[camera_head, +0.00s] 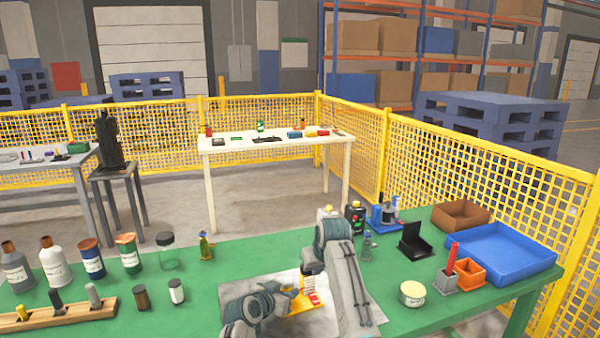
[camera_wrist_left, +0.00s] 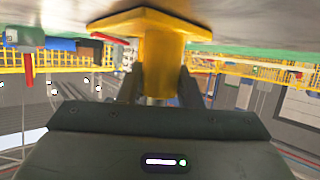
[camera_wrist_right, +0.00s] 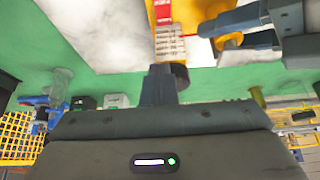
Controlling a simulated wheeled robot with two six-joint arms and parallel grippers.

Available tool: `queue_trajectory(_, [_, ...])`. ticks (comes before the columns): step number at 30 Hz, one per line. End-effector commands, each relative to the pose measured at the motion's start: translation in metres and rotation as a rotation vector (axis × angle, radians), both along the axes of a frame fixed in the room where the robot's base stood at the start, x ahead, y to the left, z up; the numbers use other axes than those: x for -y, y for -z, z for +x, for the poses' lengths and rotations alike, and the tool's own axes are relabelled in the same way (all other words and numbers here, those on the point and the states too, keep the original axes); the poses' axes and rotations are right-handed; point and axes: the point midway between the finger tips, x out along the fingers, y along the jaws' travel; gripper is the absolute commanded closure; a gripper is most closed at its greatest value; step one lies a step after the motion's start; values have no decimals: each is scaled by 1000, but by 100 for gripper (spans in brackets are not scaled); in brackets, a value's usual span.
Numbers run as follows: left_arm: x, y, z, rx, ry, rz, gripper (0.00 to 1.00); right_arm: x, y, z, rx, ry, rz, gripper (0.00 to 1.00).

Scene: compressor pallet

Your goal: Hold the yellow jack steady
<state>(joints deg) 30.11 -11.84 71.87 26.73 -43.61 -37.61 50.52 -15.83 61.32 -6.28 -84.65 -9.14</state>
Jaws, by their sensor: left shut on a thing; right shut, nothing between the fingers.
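The yellow jack (camera_head: 300,303) stands on a pale sheet (camera_head: 232,296) on the green table, partly hidden by my arms in the head view. In the left wrist view, its yellow column (camera_wrist_left: 158,62) is between the fingers of my left gripper (camera_wrist_left: 160,92), which is shut on it just below its wide flange in the picture. My right gripper (camera_wrist_right: 160,85) is shut and empty. It is close to a red and white labelled strip (camera_wrist_right: 168,35) with a dark round end; I cannot tell whether they touch. The jack's yellow part (camera_wrist_right: 212,15) also shows there, beside my left gripper.
On the green table (camera_head: 400,315), a blue tray (camera_head: 500,255), an orange bin (camera_head: 469,274) and a round tin (camera_head: 412,293) stand at right. Several bottles and a wooden rack (camera_head: 65,318) stand at left. Yellow mesh fencing (camera_head: 470,180) runs behind.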

Motion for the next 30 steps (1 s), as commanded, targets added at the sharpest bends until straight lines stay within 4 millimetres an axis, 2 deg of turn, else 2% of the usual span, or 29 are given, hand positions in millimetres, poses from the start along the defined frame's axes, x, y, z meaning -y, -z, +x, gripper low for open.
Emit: queue_trajectory(30, [2, 1, -1, -4, 4, -3, 100, -22, 0, -8, 2, -3, 4, 100])
